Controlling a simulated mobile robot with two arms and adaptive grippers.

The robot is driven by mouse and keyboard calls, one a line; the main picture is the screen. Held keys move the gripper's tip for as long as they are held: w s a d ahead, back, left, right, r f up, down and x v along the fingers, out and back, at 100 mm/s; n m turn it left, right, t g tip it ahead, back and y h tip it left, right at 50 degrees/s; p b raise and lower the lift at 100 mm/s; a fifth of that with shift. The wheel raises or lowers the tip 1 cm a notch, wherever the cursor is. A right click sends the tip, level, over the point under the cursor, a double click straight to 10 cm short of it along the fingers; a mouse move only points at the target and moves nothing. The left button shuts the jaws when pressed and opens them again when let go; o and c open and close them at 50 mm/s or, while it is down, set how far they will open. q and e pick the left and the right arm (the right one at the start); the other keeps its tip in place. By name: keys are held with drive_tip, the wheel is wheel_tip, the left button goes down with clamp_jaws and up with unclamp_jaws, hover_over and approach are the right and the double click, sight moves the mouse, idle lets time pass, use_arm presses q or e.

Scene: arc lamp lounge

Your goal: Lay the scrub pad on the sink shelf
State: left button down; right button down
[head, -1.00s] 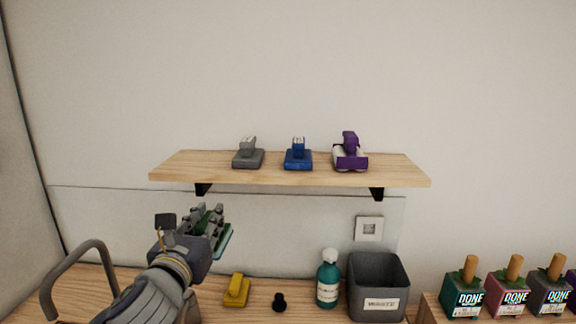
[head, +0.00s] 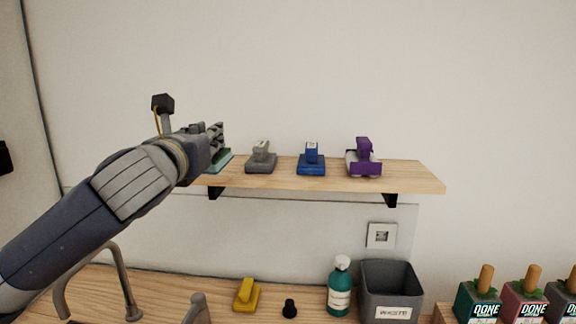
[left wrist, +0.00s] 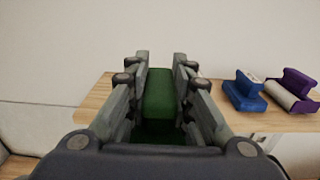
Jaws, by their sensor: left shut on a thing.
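My left gripper (head: 218,142) is at the left end of the wooden sink shelf (head: 405,177). It is shut on a green scrub pad (head: 219,161), gripping its upright handle. In the left wrist view the pad's green handle (left wrist: 159,92) stands between the two fingers (left wrist: 159,100). The pad's flat base is at about the height of the shelf's top; whether it touches the board I cannot tell. Much of the pad is hidden by the gripper. My right gripper is not in view.
Grey (head: 262,158), blue (head: 311,160) and purple (head: 363,160) scrubbers stand on the shelf right of the pad. Below are a faucet (head: 112,258), a yellow scrubber (head: 247,295), a teal bottle (head: 340,287) and a waste bin (head: 391,290). The shelf's right end is bare.

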use_arm(q)
drive_tip(key=w+a+p, duration=0.1)
drive_tip(key=w, duration=0.4)
drive_tip(key=w+a+f+p, duration=0.1)
drive_tip(key=w+p, duration=0.1)
drive_tip(key=w, duration=0.3)
drive_tip(key=w+a+p, duration=0.1)
drive_tip(key=w+p, duration=0.1)
drive_tip(key=w, duration=0.3)
drive_tip(key=shift+w+f, duration=0.15)
drive_tip(key=shift+w, duration=0.05)
drive_tip(key=shift+w+f, duration=0.15)
wheel_tip(320, 180, down, 3)
drive_tip(key=shift+r+p, duration=0.15)
drive_tip(key=shift+p, duration=0.5)
drive_tip(key=shift+f, duration=0.3)
drive_tip(key=shift+f, duration=0.2)
drive_tip(key=c, duration=1.4)
unclamp_jaws()
